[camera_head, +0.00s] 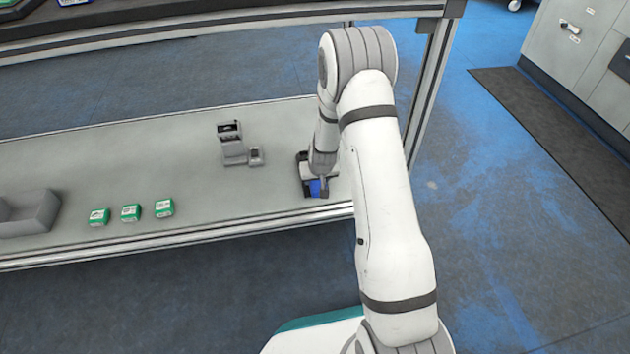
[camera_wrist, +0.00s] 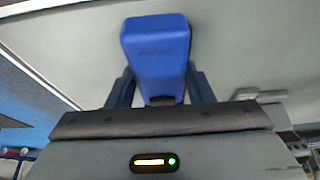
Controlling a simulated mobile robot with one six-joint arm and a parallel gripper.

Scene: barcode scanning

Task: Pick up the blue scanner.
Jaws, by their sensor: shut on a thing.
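The blue scanner (camera_wrist: 156,52) shows large in the wrist view, between the two dark fingers of my gripper (camera_wrist: 160,90). The fingers are shut on its narrow lower part, and its wide blue end sticks out past them. In the head view the blue scanner (camera_head: 317,187) is a small blue patch at the right end of the grey shelf (camera_head: 270,190). My gripper (camera_head: 314,178) is around it there, and my arm partly hides both. I cannot tell whether the scanner touches the shelf.
A grey device (camera_head: 233,145) stands left of my gripper on the shelf. A metal post (camera_head: 432,85) rises right of my arm. Shelf between the boxes and gripper is clear.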

